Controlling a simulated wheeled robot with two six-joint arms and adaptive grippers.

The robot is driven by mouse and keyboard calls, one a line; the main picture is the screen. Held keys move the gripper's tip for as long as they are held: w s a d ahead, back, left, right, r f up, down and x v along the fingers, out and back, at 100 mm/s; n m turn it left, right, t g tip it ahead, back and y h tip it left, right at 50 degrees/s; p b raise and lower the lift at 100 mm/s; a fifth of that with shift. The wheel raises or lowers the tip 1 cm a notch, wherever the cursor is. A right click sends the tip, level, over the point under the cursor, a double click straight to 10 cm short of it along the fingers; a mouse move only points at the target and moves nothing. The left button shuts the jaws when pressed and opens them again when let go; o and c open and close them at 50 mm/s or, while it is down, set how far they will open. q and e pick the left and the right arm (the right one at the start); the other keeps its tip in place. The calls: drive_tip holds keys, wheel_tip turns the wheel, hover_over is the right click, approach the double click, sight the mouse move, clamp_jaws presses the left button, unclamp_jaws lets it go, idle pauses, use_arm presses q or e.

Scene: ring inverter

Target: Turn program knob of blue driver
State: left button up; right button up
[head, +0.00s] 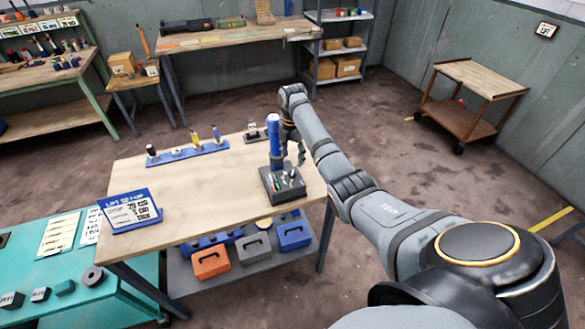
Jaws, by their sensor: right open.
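The blue driver (275,144) stands upright at the dark grey block (284,196) near the right end of the wooden workbench (215,205). It has a thick blue body with a lighter top. Its program knob cannot be made out at this size. My right gripper (294,152) is open, just right of the driver, pointing down above the block. Whether a finger touches the driver cannot be told. Small pieces (289,178) sit on top of the block. My left gripper is not in view.
A blue rack (188,153) with several tools stands at the bench's back edge. A small dark holder (254,136) is behind the driver. A blue-framed sign (132,210) stands at the left. Coloured bins (211,263) sit on the lower shelf. The bench's middle is clear.

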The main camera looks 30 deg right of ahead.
sight(293, 172)
wheel_tip(293, 172, down, 7)
drive_tip(key=shift+f+p, duration=0.1)
drive_tip(key=shift+p, duration=0.35)
clamp_jaws()
drive_tip(key=shift+m, duration=0.4)
drive_tip(key=m, duration=0.1)
drive_tip(key=m+p, duration=0.1)
drive_tip(key=shift+r+m+p, duration=0.2)
drive_tip(key=shift+m+p, duration=0.7)
drive_tip(key=shift+m, duration=1.6)
drive_tip(key=shift+f, duration=0.1)
unclamp_jaws()
